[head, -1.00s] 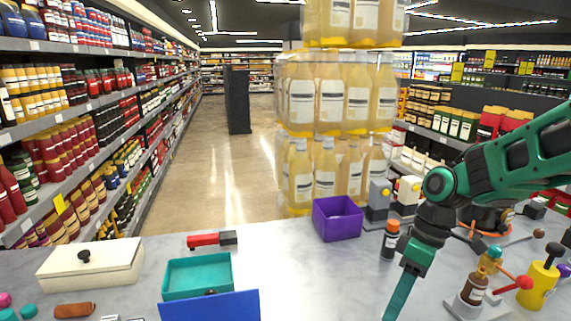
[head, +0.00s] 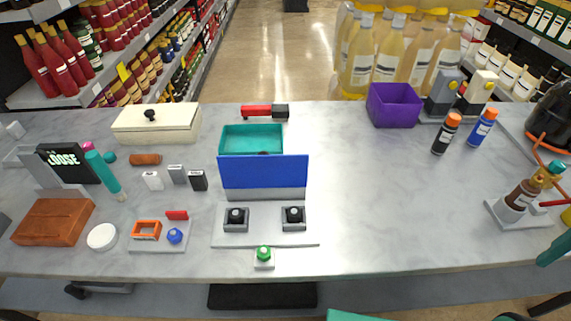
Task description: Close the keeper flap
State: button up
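I cannot tell for certain which part is the keeper flap. A small grey plate (head: 160,246) on the table's left half bears an orange open frame (head: 146,230), a small red piece (head: 177,215) standing behind, and a blue knob (head: 175,236). To its right, a larger blue panel (head: 263,171) stands upright behind a grey base (head: 265,237) with two black knobs. A green button (head: 264,254) sits in front of that base. My gripper is not visible; only teal parts of my arm show at the right and bottom edges.
A teal tray (head: 252,136) stands behind the blue panel, with a cream lidded box (head: 156,122) to its left. A brown block (head: 53,222) and white disc (head: 102,237) lie left of the small plate. The table right of the panel is clear up to the brown bottle (head: 522,194).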

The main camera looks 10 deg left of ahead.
aim_at(263, 170)
jog(key=u, duration=0.5)
jog(key=k, duration=1.2)
jog(key=u, duration=1.05)
jog(key=i, duration=1.45)
jog(key=z, duration=0.55)
